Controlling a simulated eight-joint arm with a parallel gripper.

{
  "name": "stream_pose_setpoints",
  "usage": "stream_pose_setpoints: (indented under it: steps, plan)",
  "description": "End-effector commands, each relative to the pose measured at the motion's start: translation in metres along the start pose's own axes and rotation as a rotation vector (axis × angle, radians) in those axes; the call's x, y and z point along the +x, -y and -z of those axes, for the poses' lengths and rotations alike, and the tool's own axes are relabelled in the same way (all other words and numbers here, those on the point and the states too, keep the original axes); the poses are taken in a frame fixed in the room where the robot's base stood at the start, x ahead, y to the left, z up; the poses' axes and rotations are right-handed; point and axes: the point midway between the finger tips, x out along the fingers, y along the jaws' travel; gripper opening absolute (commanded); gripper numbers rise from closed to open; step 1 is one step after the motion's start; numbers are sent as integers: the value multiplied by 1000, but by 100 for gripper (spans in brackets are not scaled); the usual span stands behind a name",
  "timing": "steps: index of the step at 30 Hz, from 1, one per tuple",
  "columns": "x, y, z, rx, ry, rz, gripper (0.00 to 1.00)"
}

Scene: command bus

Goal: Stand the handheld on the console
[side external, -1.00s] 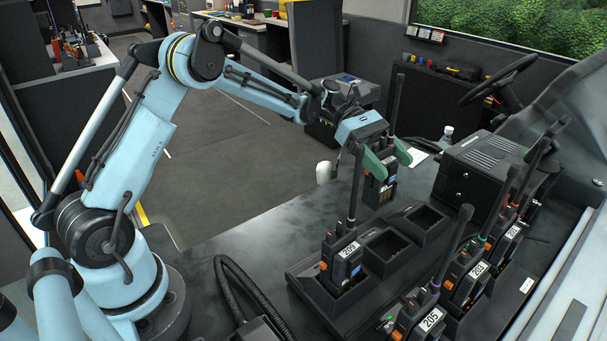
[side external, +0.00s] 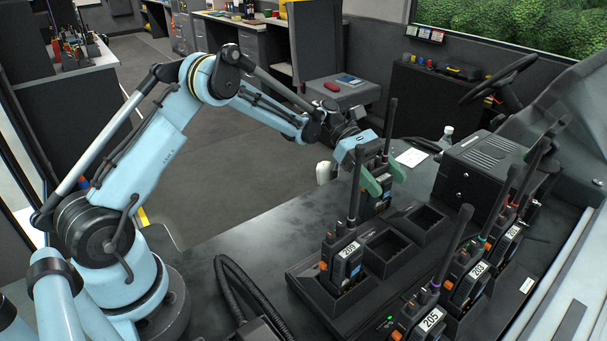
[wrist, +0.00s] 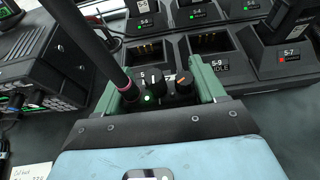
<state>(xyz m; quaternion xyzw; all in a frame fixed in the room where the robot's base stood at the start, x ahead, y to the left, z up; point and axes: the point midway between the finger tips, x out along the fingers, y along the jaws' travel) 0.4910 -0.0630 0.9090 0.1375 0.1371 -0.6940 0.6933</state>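The handheld (side external: 377,208), a black radio with a tall antenna, is upright between the green fingers of my gripper (side external: 384,176). In the wrist view, its knobs, green light and antenna base (wrist: 153,93) show between the fingers, which sit at both sides. My gripper (wrist: 165,85) looks shut on it. The handheld is low over the dark console top (side external: 240,233), behind the charger row. I cannot tell whether its base touches the console.
A charger bank (side external: 318,292) lies in front of the handheld, with two empty pockets and handheld 209 (side external: 343,262) standing in it. A black box (side external: 487,167) sits to the right. The console's left part is clear.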

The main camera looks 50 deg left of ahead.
Motion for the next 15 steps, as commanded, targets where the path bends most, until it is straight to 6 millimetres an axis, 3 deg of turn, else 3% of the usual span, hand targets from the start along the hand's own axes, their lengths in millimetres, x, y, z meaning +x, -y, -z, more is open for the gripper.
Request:
stream_pose_setpoints:
  steps: [1,4,15]
  plan:
    - [0,0,0,0,0,0,77]
    - [0,0,0,0,-1,0,93]
    - [-2,0,-4,0,0,0,94]
